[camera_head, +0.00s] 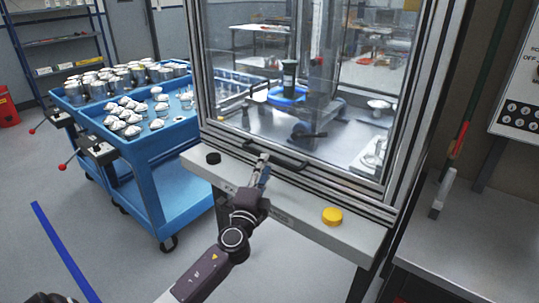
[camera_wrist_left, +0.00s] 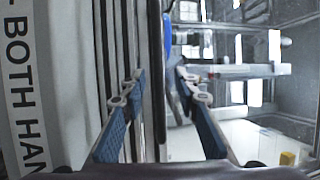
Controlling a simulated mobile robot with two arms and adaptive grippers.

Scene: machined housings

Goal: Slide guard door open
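The guard door (camera_head: 345,155) is a clear panel in a metal frame on the front of the machine, and it looks closed. A dark bar handle (camera_head: 287,160) runs along its lower edge. My left gripper (camera_head: 262,166) is at this handle, reaching up from below. In the left wrist view, the left gripper's two blue-padded fingers (camera_wrist_left: 160,90) are apart, with the dark handle bar (camera_wrist_left: 157,70) running between them. Gaps show on both sides of the bar, so the fingers do not look closed on it. My right gripper is not in view.
A light ledge (camera_head: 300,208) below the door carries a black button (camera_head: 213,158) and a yellow button (camera_head: 332,216). A blue cart (camera_head: 150,150) with several metal parts stands to the left. A grey bench (camera_head: 470,245) is at the right.

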